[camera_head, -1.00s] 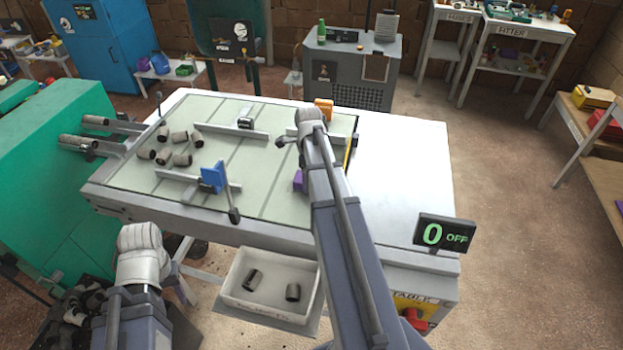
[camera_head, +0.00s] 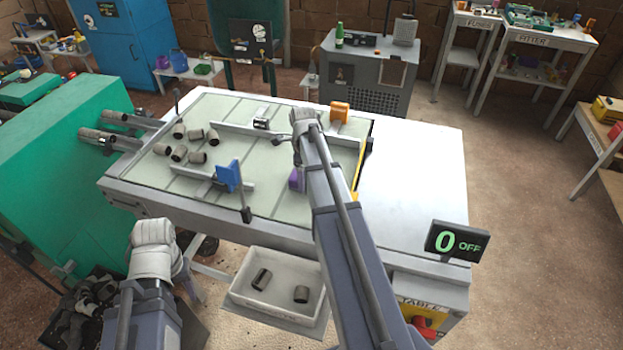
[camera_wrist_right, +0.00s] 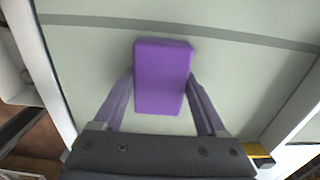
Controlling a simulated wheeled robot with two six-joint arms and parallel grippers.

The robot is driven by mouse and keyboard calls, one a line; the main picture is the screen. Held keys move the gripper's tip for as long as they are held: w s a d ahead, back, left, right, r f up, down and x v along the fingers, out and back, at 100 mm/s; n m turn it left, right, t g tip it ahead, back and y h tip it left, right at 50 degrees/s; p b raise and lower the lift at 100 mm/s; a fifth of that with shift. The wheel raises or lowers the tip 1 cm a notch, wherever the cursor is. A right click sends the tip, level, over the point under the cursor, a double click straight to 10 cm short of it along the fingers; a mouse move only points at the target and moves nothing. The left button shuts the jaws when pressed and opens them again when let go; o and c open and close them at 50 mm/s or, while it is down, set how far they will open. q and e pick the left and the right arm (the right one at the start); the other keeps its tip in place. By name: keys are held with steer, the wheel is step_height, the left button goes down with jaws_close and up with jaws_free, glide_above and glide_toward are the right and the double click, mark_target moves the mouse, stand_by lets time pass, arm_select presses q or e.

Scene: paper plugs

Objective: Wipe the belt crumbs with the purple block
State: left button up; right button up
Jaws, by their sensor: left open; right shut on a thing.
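The purple block (camera_head: 294,180) is low over or on the pale green belt (camera_head: 330,150), towards its right end. In the right wrist view the block (camera_wrist_right: 162,77) stands between the two fingers of my right gripper (camera_wrist_right: 160,92), which is shut on it. In the head view my right arm covers most of that gripper. Whether the block touches the belt I cannot tell. My left gripper (camera_head: 190,270) is low at the left, in front of the table and mostly hidden by its own arm; it holds nothing that I see. I cannot make out crumbs on the belt.
Several grey plugs (camera_head: 180,152) lie at the belt's left. Rails, a blue plate (camera_head: 229,176) and an orange piece (camera_head: 340,111) stand on it. A white bin (camera_head: 279,312) with two plugs is below the front edge. The white tabletop (camera_head: 415,170) is clear.

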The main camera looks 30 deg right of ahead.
steer(key=shift+w+a, duration=0.45)
steer(key=shift+w, duration=0.1)
steer(key=shift+w+d+r, duration=0.1)
steer(key=shift+w+d, duration=0.4)
steer(key=shift+d, duration=0.15)
steer(key=shift+s, duration=0.1)
steer(key=shift+s+d, duration=1.1)
steer(key=shift+s, duration=0.3)
steer(key=shift+s+d, duration=1.3)
steer(key=shift+s, duration=0.05)
